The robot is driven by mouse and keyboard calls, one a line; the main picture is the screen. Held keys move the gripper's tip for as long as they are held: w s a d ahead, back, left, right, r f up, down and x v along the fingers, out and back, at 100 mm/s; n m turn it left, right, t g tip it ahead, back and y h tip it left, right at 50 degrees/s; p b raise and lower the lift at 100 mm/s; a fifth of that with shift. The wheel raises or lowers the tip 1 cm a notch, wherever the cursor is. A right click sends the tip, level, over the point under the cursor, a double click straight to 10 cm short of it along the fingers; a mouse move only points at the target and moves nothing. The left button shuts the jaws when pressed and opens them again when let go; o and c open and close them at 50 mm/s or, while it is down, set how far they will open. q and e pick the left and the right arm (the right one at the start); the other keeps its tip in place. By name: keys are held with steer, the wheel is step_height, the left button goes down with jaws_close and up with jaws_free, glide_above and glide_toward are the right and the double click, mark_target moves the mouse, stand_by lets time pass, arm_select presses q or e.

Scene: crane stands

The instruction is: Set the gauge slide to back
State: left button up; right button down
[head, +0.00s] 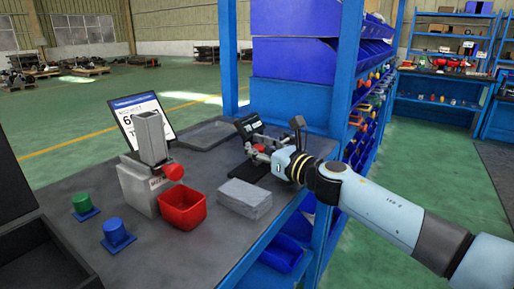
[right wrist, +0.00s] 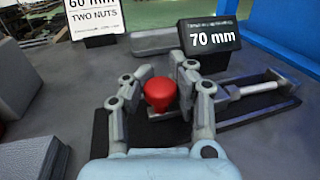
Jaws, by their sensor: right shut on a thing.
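The gauge has a black display reading 70 mm (right wrist: 211,39) and a dark base with a rail and a metal rod (right wrist: 258,88). In the head view its display (head: 249,125) stands at the back of the grey bench. A red knob (right wrist: 160,95) sits on the gauge in the right wrist view. My right gripper (right wrist: 162,88) has its two fingers on either side of this knob and is shut on it. In the head view my right gripper (head: 268,155) is at the gauge and covers part of it. My left gripper is not in view.
A sign (head: 143,117), a shallow tray (head: 208,134), a grey stand with a red knob (head: 149,160), a red bin (head: 183,208) and a grey block (head: 244,198) share the bench. Green (head: 83,205) and blue (head: 116,234) pegs stand front left. A blue shelf post (head: 348,70) rises right of the gauge.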

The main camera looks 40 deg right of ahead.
mark_target(250, 170)
steer(key=shift+f, duration=0.15)
steer(key=a, duration=0.1)
steer(key=s+a+p, duration=0.1)
steer(key=a, duration=0.1)
steer(key=shift+s+a+p, duration=0.2)
steer(key=shift+s+p, duration=0.1)
steer(key=shift+f, duration=0.15)
steer(key=shift+d, duration=0.1)
steer(key=c, duration=1.5)
jaws_free()
steer(key=shift+s, duration=0.15)
steer(key=shift+o, duration=1.2)
steer(key=shift+s+r, duration=0.2)
steer(key=shift+s, duration=0.1)
steer(key=shift+w, duration=0.2)
